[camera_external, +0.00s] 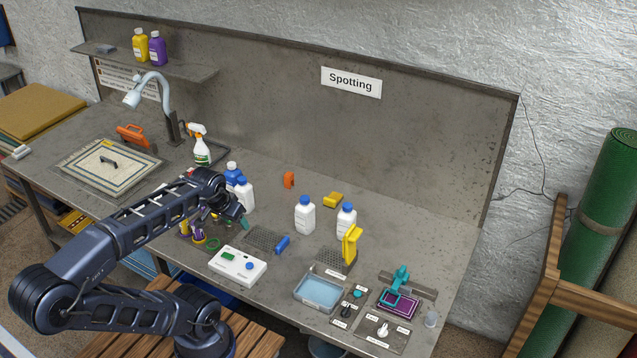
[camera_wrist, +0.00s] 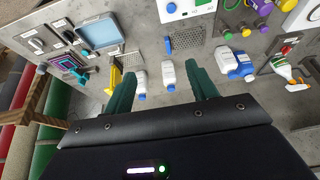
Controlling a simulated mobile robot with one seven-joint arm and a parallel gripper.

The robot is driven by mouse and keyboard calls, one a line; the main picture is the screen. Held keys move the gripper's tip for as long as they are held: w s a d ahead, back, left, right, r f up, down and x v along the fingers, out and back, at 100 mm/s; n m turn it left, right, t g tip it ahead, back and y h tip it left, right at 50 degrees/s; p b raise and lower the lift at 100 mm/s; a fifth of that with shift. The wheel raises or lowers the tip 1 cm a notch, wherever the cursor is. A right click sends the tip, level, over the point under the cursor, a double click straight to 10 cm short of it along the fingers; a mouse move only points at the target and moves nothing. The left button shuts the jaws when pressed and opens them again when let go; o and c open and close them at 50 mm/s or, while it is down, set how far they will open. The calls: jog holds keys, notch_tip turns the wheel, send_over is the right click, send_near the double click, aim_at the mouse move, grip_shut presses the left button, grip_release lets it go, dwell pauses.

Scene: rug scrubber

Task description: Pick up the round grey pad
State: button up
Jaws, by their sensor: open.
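I cannot make out the round grey pad for certain in either view. A small, round, pale grey thing (camera_external: 431,318) stands at the right front of the bench, but I cannot tell whether it is the pad. My gripper (camera_external: 240,220) is above the bench, near the white blue-capped bottles at the left of the middle. In the wrist view my gripper (camera_wrist: 160,73) shows two green fingers spread wide with nothing held between them. My arm hides part of the bench behind it.
White bottles (camera_external: 305,215) stand mid-bench beside a yellow brush (camera_external: 351,245). A blue tray (camera_external: 319,292), a white control box (camera_external: 237,265) and a purple frame (camera_external: 398,303) line the front. A tall back panel (camera_external: 300,110) closes the rear; bare bench lies at right.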

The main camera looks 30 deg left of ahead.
jog(key=shift+o, duration=0.2)
jog(key=shift+w, duration=0.1)
jog(key=w+d+n+g+h, duration=0.1)
jog(key=w+d+n+h, duration=0.2)
jog(key=w+d+n, duration=0.55)
jog(key=n+g+h, duration=0.1)
jog(key=n, duration=1.4)
send_over(430, 316)
jog(key=s+a, duration=0.1)
jog(key=a, duration=0.2)
notch_tip(430, 316, down, 23)
jog(key=x, duration=0.5)
jog(key=shift+s+d+f, duration=0.1)
jog(key=shift+s+f, duration=0.05)
jog(key=shift+s+x, duration=0.15)
jog(key=shift+x, duration=1.2)
jog(key=shift+s+x, duration=0.15)
jog(key=shift+x, duration=1.2)
jog(key=c, duration=1.1)
